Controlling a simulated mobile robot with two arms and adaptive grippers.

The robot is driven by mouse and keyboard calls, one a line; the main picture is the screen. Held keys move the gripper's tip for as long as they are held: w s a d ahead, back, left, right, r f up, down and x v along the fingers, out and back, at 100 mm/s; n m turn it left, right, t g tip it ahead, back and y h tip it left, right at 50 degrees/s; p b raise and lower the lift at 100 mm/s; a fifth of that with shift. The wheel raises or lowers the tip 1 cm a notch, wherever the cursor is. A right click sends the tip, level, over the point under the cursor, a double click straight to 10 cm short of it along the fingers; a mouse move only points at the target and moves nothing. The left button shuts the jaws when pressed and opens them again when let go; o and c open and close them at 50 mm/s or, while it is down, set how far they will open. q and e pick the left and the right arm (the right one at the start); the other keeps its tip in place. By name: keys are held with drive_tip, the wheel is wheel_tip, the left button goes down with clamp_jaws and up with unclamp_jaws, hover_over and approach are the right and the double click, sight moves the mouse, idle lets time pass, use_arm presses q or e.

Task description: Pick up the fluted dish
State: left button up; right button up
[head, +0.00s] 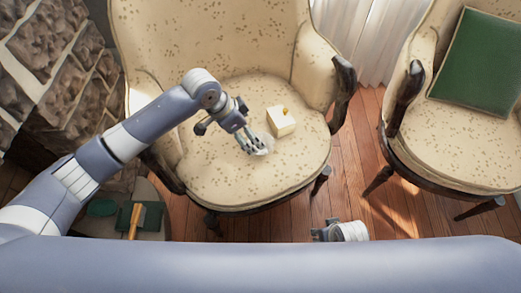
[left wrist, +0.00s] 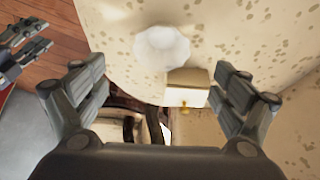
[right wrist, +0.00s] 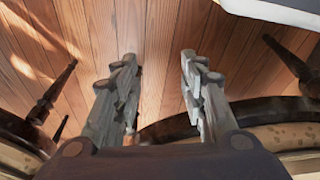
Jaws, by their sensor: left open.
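The fluted dish (head: 264,145) is a small pale white dish with a scalloped rim. It lies on the seat of the cream armchair (head: 215,180). In the left wrist view the dish (left wrist: 162,52) shows whole, ahead of the spread fingers. My left gripper (head: 247,143) is open over the seat, its fingertips close to the dish and partly covering it in the head view. I cannot tell whether they touch it. My right gripper (head: 322,231) is low over the wooden floor, in front of the chair. In the right wrist view this gripper (right wrist: 160,75) is open and empty.
A cream box with a gold knob (head: 281,124) sits on the seat beside the dish. A second armchair (head: 440,145) with a green cushion (head: 480,62) stands at right. A small table (head: 150,225) with green items is at lower left, near a stone wall (head: 55,60).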

use_arm(q)
drive_tip(key=shift+w+a+r, duration=0.1)
drive_tip(key=shift+w+a, duration=0.05)
drive_tip(key=shift+f, duration=0.2)
drive_tip(key=b+x, duration=0.1)
drive_tip(key=x, duration=0.3)
drive_tip(key=shift+w+f, duration=0.1)
drive_tip(key=shift+f, duration=0.05)
drive_tip(key=shift+d+f+b, duration=0.35)
drive_tip(key=shift+f+b, duration=0.05)
drive_tip(key=shift+f, duration=0.15)
drive_tip(key=b+x, duration=0.1)
drive_tip(key=x, duration=0.2)
drive_tip(key=shift+d+f, duration=0.2)
drive_tip(key=shift+f, duration=0.1)
drive_tip(key=shift+w+d+f, duration=0.15)
drive_tip(key=shift+f, duration=0.25)
use_arm(e)
drive_tip(key=w+v, duration=0.2)
drive_tip(key=v, duration=0.9)
drive_tip(key=shift+w+r+t, duration=0.3)
drive_tip(key=shift+w+t, duration=0.1)
drive_tip(key=shift+w, duration=0.05)
use_arm(q)
drive_tip(key=c, duration=1.2)
